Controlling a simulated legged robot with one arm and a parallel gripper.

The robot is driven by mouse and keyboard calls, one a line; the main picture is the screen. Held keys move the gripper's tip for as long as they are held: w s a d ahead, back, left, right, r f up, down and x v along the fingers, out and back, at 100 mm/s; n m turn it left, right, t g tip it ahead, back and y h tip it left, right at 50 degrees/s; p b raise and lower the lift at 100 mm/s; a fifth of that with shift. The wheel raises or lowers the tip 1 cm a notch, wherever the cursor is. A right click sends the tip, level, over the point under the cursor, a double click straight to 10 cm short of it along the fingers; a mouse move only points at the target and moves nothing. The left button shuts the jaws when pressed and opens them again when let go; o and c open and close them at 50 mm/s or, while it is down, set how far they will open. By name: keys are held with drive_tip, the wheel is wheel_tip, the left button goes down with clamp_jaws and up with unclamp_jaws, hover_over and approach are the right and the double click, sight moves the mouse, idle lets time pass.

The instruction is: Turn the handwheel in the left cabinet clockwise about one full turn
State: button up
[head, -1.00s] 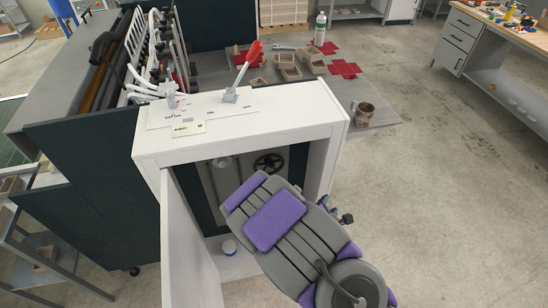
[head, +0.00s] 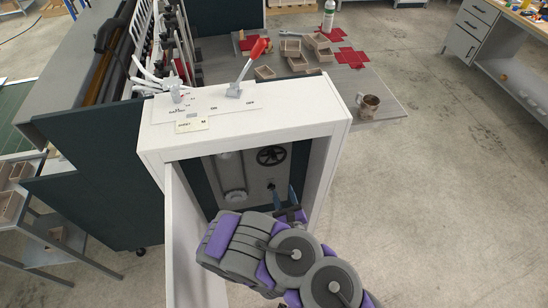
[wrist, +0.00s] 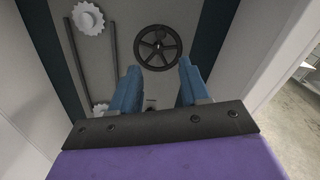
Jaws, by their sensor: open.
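The black spoked handwheel (head: 271,156) is on the back panel inside the open white cabinet (head: 240,132). The fingers point into the cabinet and do not appear to touch the wheel. In the head view my gripper (head: 288,200) is below and slightly right of the wheel, partly hidden by my arm.
The white cabinet door (head: 188,235) stands open at the left. A white gear (wrist: 88,18) and a belt sit left of the wheel. A red-handled lever (head: 252,62) rises from the cabinet top. A mug (head: 368,106) stands on the grey table to the right.

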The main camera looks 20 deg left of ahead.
sight(275, 160)
drive_tip(key=b+x, duration=1)
drive_tip(key=b, duration=0.2)
drive_tip(key=shift+f, duration=0.2)
drive_tip(key=b, duration=0.5)
drive_tip(key=shift+w, duration=0.2)
drive_tip(key=shift+r+b+x, duration=0.2)
drive_tip(key=shift+b+x, duration=0.65)
drive_tip(key=shift+x, duration=2.1)
drive_tip(key=shift+c, duration=0.4)
clamp_jaws()
